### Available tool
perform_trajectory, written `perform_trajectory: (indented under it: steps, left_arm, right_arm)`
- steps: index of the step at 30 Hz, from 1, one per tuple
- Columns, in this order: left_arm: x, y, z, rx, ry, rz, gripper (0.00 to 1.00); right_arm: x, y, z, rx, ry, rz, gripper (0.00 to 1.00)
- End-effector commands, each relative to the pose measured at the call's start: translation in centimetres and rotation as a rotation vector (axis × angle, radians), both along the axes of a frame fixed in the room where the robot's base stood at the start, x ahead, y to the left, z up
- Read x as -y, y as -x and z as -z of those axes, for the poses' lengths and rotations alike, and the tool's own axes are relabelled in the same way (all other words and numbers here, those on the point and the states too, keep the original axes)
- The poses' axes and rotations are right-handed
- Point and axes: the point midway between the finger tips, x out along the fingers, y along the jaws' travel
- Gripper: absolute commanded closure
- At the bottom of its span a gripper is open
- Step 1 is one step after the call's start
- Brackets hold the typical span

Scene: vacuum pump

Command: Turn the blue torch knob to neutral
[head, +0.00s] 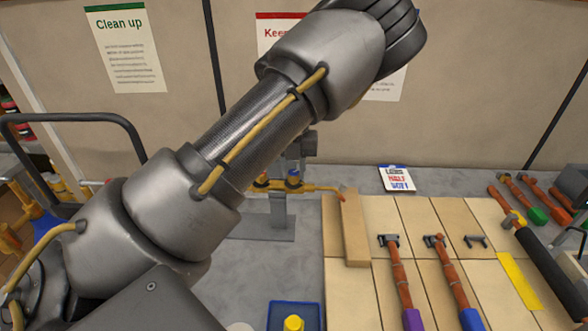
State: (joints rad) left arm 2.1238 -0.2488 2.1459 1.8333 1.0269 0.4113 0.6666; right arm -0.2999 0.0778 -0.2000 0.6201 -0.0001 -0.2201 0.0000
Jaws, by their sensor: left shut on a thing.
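The torch (318,187) is a brass-coloured burner with a red tip pointing right, held on a grey stand (268,226) behind the workbench boards. Its blue knob (293,180) shows as a small blue spot on top of the torch body. My left arm crosses the view from lower left to upper right and covers much of the area above the torch. My left gripper (293,170) shows only in part below that arm, pointing down at the blue knob and shut on it. The knob's exact turn angle is too small to tell. My right gripper is out of view.
Hammers with purple (413,319) and blue (471,318) grip ends lie on wooden boards (352,228). More tools lie at the right. A blue tray (279,317) with a yellow item is at the bottom. A small card (396,178) lies behind the boards near the wall.

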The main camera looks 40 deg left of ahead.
Motion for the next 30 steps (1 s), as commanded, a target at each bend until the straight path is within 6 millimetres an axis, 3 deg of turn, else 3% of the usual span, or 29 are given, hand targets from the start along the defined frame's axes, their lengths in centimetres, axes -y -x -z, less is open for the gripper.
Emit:
perform_trajectory:
  steps: [18,30]
  left_arm:
    - [0.03,-0.03,-0.05,0.001,-0.001,-0.555,0.95]
    - [0.07,-0.06,-0.06,0.001,0.001,-0.758,0.95]
  right_arm:
    - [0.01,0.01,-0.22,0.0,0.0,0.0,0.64]
    - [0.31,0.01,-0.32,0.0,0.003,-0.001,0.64]
